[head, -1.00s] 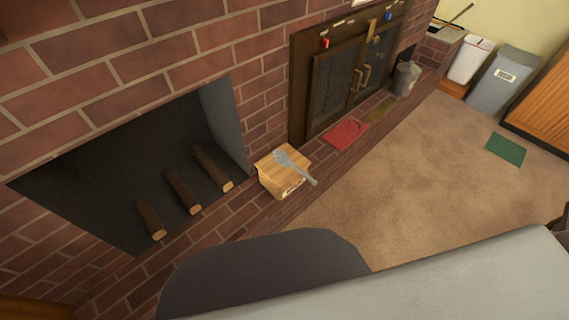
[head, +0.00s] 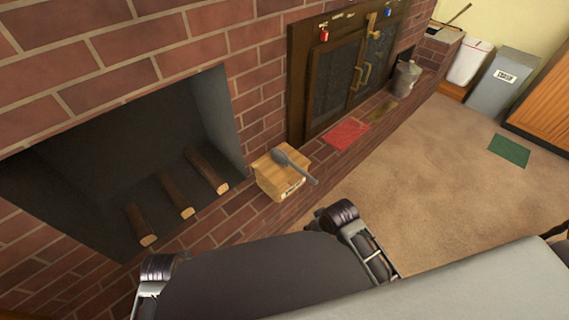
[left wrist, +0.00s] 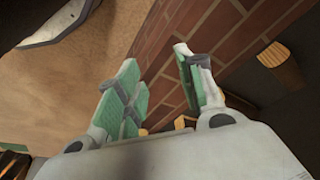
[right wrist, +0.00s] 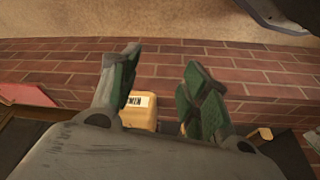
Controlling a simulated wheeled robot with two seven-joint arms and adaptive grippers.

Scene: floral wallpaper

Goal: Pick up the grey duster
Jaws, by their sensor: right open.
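The grey duster (head: 291,162) lies across the top of a small wooden box (head: 277,184) on the brick hearth, its handle reaching past the box's right edge. My left gripper (left wrist: 157,60) is open and empty in the left wrist view, its green-padded fingers apart above the floor and brick. My right gripper (right wrist: 161,60) is open and empty in the right wrist view. The labelled wooden box (right wrist: 138,114) shows beyond and below its fingers. I cannot make out the duster in either wrist view. Neither gripper touches the duster or box.
A fireplace opening with several logs (head: 177,196) is left of the box. A red mat (head: 346,133) and a metal canister (head: 405,78) sit farther along the hearth. Bins (head: 503,82) stand at the back right. The carpet (head: 425,165) is mostly clear, with a green mat (head: 509,150).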

